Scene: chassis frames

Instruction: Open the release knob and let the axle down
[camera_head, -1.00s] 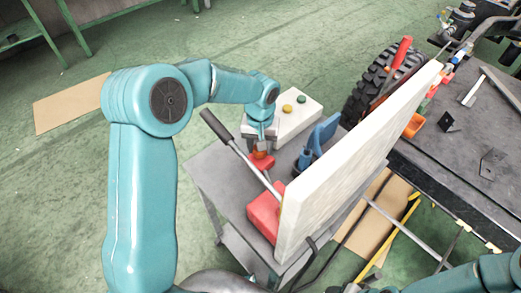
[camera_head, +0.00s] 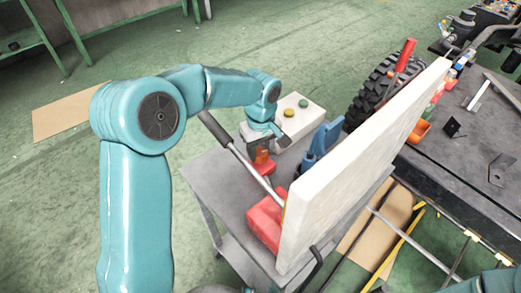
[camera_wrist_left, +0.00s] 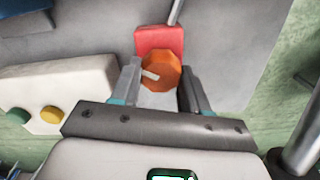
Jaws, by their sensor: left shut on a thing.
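The release knob is an orange faceted knob with a pale pointer mark, seen in the left wrist view (camera_wrist_left: 160,72); a little of it shows in the head view (camera_head: 262,156). My left gripper (camera_head: 264,148) points down over it, its two fingers on either side of the knob, shut on it. In the wrist view, a red block (camera_wrist_left: 158,38) lies just beyond the knob. A red jack body (camera_head: 265,222) with a long grey lever (camera_head: 240,155) stands on the grey cart. I cannot make out the axle. My right gripper is out of view.
A tall white panel (camera_head: 345,165) stands right of the jack and hides what is behind it. A white box with yellow and green buttons (camera_head: 296,112) and a blue tool (camera_head: 322,142) are near my gripper. A black tyre (camera_head: 372,90) and a dark workbench (camera_head: 465,150) are at right.

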